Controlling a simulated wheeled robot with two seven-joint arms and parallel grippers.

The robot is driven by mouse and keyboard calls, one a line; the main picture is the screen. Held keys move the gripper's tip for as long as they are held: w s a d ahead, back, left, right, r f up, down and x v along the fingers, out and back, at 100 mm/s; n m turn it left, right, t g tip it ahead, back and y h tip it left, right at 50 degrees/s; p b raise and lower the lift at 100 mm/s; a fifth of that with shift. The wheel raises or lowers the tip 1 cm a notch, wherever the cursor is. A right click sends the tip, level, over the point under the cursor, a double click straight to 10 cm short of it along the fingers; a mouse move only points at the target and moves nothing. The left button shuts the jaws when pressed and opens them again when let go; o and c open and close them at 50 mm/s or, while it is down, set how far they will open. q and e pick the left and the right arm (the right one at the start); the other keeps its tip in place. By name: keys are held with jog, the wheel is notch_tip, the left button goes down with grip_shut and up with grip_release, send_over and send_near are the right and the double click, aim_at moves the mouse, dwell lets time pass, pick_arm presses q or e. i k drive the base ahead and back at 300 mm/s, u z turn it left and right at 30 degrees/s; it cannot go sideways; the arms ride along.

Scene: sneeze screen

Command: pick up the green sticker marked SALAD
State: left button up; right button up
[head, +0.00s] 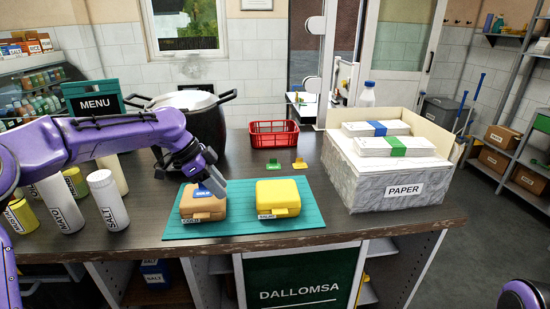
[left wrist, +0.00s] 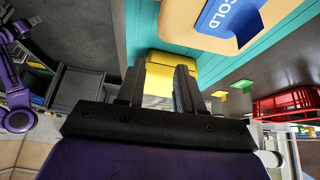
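A small green piece (head: 274,163), apparently the green sticker, is on the counter in front of the red basket; its marking is too small to read. It also shows in the left wrist view (left wrist: 221,95). My left gripper (head: 212,186) is above the tan box (head: 197,210), left of and nearer than the green piece. In the left wrist view its fingers (left wrist: 158,85) stand apart with nothing held; the yellow box shows beyond them. A blue sticker marked COLD (head: 203,192) is on the tan box's lid. My right gripper is out of view.
The yellow box (head: 278,193) and tan box are on a teal mat (head: 243,230). A yellow piece (head: 300,163) lies right of the green one. The red basket (head: 273,134), a dark pot (head: 207,128) and a PAPER crate (head: 401,191) stand around.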

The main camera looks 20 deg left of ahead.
aim_at(273, 165)
jog(key=u, duration=0.05)
jog(key=i, duration=1.1)
jog(key=z, duration=0.1)
